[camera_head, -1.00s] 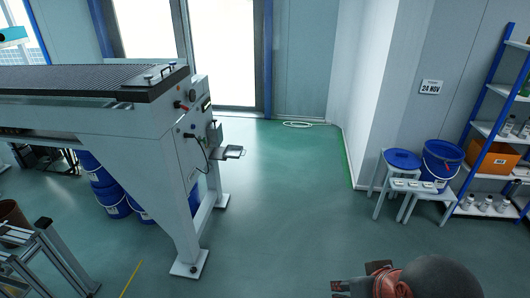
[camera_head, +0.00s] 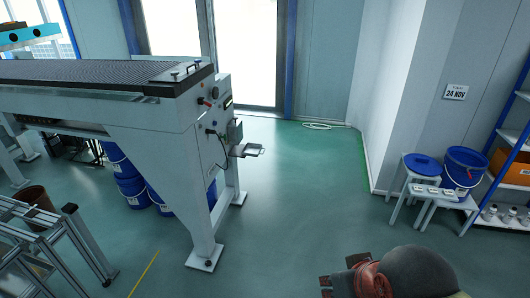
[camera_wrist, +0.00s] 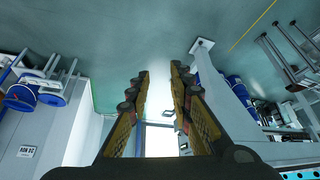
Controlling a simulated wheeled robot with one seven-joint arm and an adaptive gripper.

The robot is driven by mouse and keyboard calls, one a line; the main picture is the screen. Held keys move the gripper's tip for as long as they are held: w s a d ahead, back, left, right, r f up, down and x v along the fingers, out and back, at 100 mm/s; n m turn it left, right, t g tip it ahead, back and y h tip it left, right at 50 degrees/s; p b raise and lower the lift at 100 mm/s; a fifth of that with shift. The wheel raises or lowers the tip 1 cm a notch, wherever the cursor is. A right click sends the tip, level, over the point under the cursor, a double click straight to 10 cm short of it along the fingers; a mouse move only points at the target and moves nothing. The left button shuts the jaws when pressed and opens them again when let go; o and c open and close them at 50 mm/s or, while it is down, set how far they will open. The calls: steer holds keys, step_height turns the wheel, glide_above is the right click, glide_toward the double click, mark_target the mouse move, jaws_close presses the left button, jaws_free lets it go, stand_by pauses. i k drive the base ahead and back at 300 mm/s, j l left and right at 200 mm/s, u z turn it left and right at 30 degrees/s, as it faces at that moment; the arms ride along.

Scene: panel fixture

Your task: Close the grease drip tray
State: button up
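The grease drip tray appears to be the small grey tray (camera_head: 247,150) sticking out from the end panel of the long grey machine (camera_head: 170,125). It stands out to the right of the panel, below a small grey box (camera_head: 234,131). My gripper (camera_wrist: 159,72) shows in the wrist view as two fingers with a clear gap and nothing between them. It is well away from the tray. In the head view part of my arm (camera_head: 400,275) shows at the bottom right, far from the machine. I cannot make out the tray in the wrist view.
Open green floor (camera_head: 300,200) lies between my arm and the machine. A machine leg (camera_head: 203,235) stands at the front. Stools with a blue bucket (camera_head: 465,167) and a shelf (camera_head: 510,185) stand at right. A metal frame (camera_head: 75,240) is at lower left.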

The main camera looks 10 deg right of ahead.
mark_target(253, 150)
steer(key=i+j, duration=0.35)
steer(key=i, duration=0.15)
steer(key=i+j, duration=0.3)
steer(key=i, duration=0.2)
steer(key=i+l, duration=0.25)
steer(key=i, duration=0.25)
steer(key=i+l, duration=0.25)
steer(key=i, duration=0.2)
steer(key=i+l, duration=0.2)
steer(key=i, duration=0.3)
steer(key=i+l, duration=0.25)
steer(key=i, duration=0.25)
steer(key=i+l, duration=0.7)
steer(key=i, duration=0.2)
